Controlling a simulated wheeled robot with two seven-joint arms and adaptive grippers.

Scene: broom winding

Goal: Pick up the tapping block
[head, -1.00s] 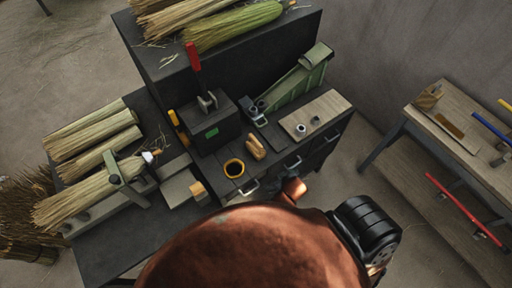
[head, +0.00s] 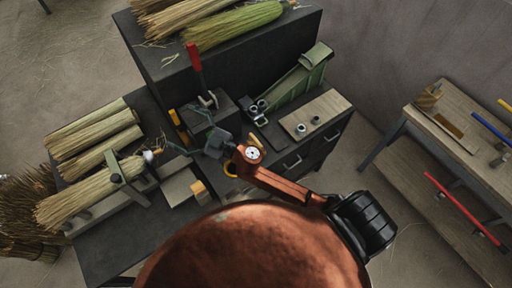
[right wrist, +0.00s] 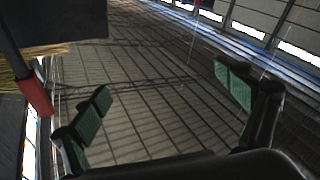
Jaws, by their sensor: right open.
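A small light wooden block (head: 200,192), which looks like the tapping block, sits on the dark bench left of the drawers, beside a flat grey-brown slab (head: 178,187). My right gripper (head: 184,127) reaches leftward over the bench, near the dark box with the red-handled lever. It is open, with nothing visible between its fingers. In the right wrist view its two green-padded fingers (right wrist: 168,98) stand wide apart, with only distant floor and windows between them. The wooden block is not seen in that view. My left gripper is not in view.
The red lever (head: 193,58) stands upright close to my right gripper, and its red handle shows at the left in the right wrist view. A yellow-rimmed cup (head: 230,170) is partly hidden under my arm. Broom bundles (head: 90,195) lie left. A side table (head: 450,120) stands right.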

